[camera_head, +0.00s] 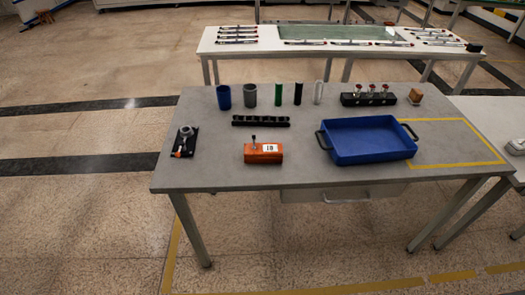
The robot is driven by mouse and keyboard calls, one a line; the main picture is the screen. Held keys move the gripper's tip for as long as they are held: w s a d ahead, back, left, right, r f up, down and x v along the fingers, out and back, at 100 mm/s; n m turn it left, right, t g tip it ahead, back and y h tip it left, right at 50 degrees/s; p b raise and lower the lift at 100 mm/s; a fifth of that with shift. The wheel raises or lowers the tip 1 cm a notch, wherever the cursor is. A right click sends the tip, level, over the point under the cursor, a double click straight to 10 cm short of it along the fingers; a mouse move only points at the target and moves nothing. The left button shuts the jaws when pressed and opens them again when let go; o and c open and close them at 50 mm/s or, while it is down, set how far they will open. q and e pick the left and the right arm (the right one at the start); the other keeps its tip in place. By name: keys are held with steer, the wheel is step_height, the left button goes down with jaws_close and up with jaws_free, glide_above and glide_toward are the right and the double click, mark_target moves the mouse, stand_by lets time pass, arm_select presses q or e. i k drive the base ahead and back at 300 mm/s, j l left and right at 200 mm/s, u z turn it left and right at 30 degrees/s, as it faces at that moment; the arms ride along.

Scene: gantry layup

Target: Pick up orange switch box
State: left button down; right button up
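The orange switch box (264,154) sits upright on the front middle of the grey table (225,174). It has a small lever on top and a white label on its front that seems to read 18. Neither of my grippers shows in the head view, and nothing touches the box.
A blue tray (371,158) with dark handles stands right of the box. A black rack (261,121) lies behind it. A black clamp-like device (184,142) is at left. Several cylinders (251,95) and a black block (368,99) line the back. The table's front edge is clear.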

mark_target(262, 153)
steer(key=i+l+u, duration=0.1)
steer(key=l+u, duration=0.25)
steer(key=l, duration=0.75)
steer(key=l+u, duration=0.3)
steer(key=l, duration=0.75)
steer(key=k, duration=0.05)
